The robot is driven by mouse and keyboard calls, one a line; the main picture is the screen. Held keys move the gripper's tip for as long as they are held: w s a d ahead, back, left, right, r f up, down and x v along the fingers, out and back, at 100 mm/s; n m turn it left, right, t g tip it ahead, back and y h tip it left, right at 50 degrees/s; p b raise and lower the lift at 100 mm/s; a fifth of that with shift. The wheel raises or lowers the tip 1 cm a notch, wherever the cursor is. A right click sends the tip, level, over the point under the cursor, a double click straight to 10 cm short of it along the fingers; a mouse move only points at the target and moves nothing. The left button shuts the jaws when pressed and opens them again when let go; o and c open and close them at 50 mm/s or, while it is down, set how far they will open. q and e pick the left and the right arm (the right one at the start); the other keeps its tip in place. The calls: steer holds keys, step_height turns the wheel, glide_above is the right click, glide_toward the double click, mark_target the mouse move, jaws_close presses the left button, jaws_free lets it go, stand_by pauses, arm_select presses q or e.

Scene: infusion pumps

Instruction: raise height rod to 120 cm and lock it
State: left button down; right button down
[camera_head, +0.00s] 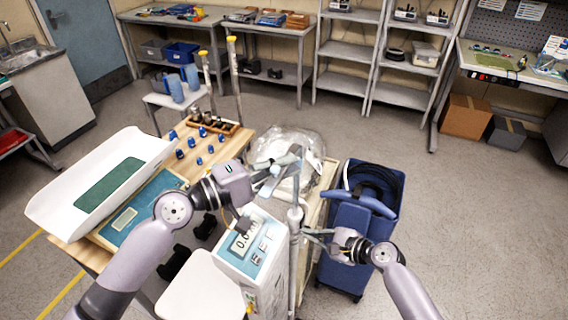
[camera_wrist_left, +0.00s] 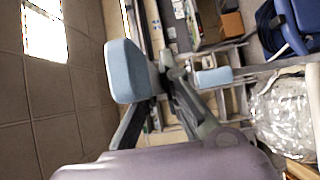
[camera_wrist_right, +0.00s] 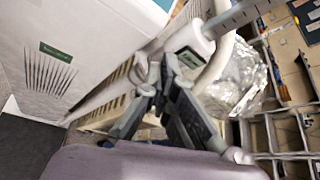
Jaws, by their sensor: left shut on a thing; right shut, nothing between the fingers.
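The height rod (camera_head: 296,190) stands upright beside the scale with the display (camera_head: 252,245). My left gripper (camera_head: 272,172) is at the rod's top, shut on its head piece, which has pale blue pads; in the left wrist view these pads (camera_wrist_left: 125,72) show around the fingers. My right gripper (camera_head: 310,236) is shut and empty beside the column, just below the collar (camera_head: 295,214). In the right wrist view the fingertips (camera_wrist_right: 163,68) are close to the white collar (camera_wrist_right: 205,38); contact cannot be told. Graduation marks show on the rod (camera_wrist_right: 240,14), but the height reading is illegible.
A blue cart (camera_head: 352,225) with black cable stands right of the rod. A clear plastic bag (camera_head: 285,145) lies behind it. A wooden table (camera_head: 205,150) with a white baby scale tray (camera_head: 60,205) is at left. The floor at right is clear.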

steer(key=shift+w, duration=0.15)
steer(key=shift+w+d+r, duration=0.2)
steer(key=shift+w+r, duration=0.3)
steer(key=shift+w, duration=0.1)
steer(key=shift+w+d, duration=0.1)
steer(key=shift+w, duration=0.1)
steer(key=shift+r, duration=0.15)
stand_by(0.3)
steer(key=s+d, duration=0.2)
steer(key=d, duration=0.3)
steer(key=shift+s+d+r, duration=0.25)
steer(key=shift+d, duration=0.05)
stand_by(0.3)
